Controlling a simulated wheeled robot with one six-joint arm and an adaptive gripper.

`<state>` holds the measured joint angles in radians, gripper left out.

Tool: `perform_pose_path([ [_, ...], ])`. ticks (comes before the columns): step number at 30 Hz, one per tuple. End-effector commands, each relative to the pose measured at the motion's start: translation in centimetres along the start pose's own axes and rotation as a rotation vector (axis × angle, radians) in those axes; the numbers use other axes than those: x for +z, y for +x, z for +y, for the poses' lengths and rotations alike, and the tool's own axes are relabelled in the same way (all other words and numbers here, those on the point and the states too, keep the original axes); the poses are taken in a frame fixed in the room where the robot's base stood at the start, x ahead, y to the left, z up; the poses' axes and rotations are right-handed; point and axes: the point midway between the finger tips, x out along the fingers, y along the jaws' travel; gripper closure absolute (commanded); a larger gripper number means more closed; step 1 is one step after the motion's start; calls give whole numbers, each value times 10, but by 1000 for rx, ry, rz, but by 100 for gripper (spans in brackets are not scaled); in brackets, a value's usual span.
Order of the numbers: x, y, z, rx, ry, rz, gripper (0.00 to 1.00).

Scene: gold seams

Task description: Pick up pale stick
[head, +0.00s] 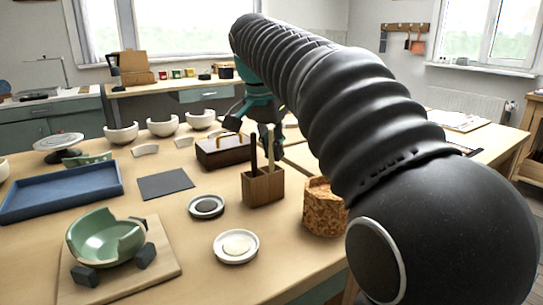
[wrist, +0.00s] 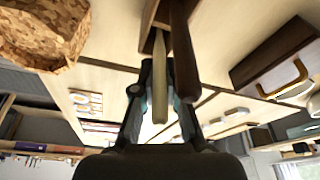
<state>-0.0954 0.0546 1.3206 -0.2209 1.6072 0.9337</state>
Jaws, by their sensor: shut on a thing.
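The pale stick (head: 271,148) stands upright in a wooden holder (head: 263,188), beside a dark stick (head: 253,152). My gripper (head: 268,135) is at the upper part of the pale stick, above the holder. In the wrist view the pale stick (wrist: 160,85) lies between the fingers of my gripper (wrist: 159,68), which are shut on it. The dark stick (wrist: 184,50) is close beside the right finger there. The lower end of the pale stick is hidden inside the holder (wrist: 149,14).
A cork-like block (head: 324,208) stands right of the holder. A dark wooden box (head: 222,150) with a handle is behind it. Two small dishes (head: 206,207) (head: 236,247) lie in front. A green broken bowl (head: 105,240) and blue tray (head: 62,190) are at left.

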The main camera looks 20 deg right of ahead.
Motion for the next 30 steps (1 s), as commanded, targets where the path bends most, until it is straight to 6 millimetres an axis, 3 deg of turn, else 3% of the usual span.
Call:
perform_pose_path([
  [11, -2, -7, 0, 0, 0, 0, 100],
  [21, -16, -54, -1, -2, 0, 1, 100],
  [30, -24, -85, -1, -1, 1, 1, 100],
])
